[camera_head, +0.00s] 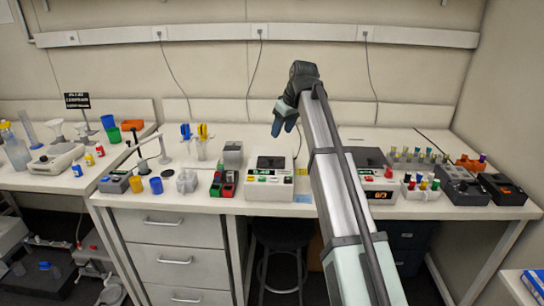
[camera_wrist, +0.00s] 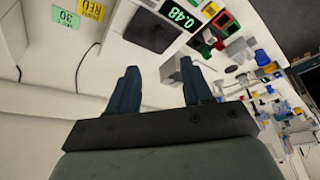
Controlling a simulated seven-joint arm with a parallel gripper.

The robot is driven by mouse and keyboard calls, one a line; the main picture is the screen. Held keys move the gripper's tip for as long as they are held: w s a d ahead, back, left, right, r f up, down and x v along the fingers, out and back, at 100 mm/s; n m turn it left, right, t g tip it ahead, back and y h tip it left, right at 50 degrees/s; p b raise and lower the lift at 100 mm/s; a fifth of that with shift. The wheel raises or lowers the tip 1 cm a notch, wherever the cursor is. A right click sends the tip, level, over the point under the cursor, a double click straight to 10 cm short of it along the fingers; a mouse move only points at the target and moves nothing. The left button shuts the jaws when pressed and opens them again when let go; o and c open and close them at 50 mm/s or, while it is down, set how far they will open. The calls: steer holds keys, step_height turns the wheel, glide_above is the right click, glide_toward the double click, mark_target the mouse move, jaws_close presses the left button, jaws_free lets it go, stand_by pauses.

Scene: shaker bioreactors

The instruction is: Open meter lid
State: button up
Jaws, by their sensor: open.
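The meter, a white box (camera_head: 270,181) with a dark lid (camera_head: 270,163) on top, stands on the bench in the middle of the head view. The lid looks shut and flat. In the wrist view the dark lid (camera_wrist: 149,30) is at the top, beside a green-lit display (camera_wrist: 178,20) reading about 0.43. My gripper (camera_head: 283,124) is above and behind the meter, apart from it, with fingers pointing down. In the wrist view my gripper (camera_wrist: 158,66) has its two blue fingers spread with nothing between them.
Tube racks (camera_head: 418,160) are farther right. The bench behind the meter is mostly clear.

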mark_target(271, 159)
steer(key=x, duration=1.3)
steer(key=shift+w+a+f, duration=0.1)
steer(key=shift+f, duration=0.2)
jaws_close()
